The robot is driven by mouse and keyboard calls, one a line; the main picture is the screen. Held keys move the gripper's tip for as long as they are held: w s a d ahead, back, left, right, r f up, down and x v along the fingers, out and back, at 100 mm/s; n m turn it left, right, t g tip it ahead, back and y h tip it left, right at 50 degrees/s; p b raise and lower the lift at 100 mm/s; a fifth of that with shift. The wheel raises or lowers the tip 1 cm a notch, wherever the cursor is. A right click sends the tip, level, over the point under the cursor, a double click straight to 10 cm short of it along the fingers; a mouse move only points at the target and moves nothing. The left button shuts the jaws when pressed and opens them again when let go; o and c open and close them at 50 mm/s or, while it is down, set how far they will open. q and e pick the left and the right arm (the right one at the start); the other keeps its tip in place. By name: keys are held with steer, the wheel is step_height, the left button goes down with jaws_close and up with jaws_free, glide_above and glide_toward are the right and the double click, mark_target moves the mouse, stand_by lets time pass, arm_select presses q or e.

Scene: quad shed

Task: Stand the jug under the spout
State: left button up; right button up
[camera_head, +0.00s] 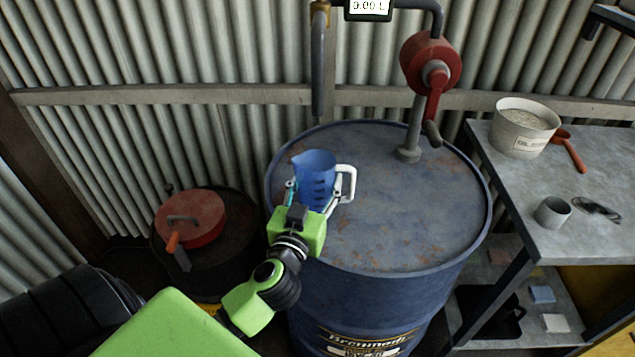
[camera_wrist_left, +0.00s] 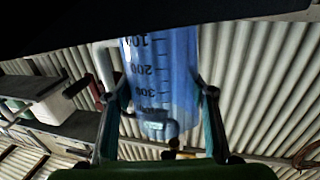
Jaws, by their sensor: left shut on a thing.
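A blue see-through jug (camera_head: 315,174) with black measure marks and a white handle is upright at the left part of the drum top (camera_head: 400,220). My left gripper (camera_head: 311,192) is shut on the jug's body, with one finger on each side; the left wrist view shows the jug (camera_wrist_left: 165,75) between the fingers (camera_wrist_left: 162,100). I cannot tell whether the jug's base touches the drum top. The spout (camera_head: 318,80) is a grey pipe hanging behind the jug, with its lower end above the drum's back edge. My right gripper is not in view.
A red crank pump (camera_head: 431,68) with its riser pipe stands on the drum's back right. A bench (camera_head: 590,190) at right holds a white bucket (camera_head: 524,128), a grey cup (camera_head: 552,212) and a red scoop (camera_head: 569,150). A red can (camera_head: 190,218) stands at lower left.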

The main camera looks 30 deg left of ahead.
arm_select(q)
steer(key=shift+f, duration=0.1)
steer(key=o, duration=1.1)
steer(key=b+v, duration=0.1)
steer(key=v, duration=1)
steer(key=shift+s, duration=0.1)
steer(key=shift+s+d, duration=0.15)
steer(key=shift+s, duration=0.25)
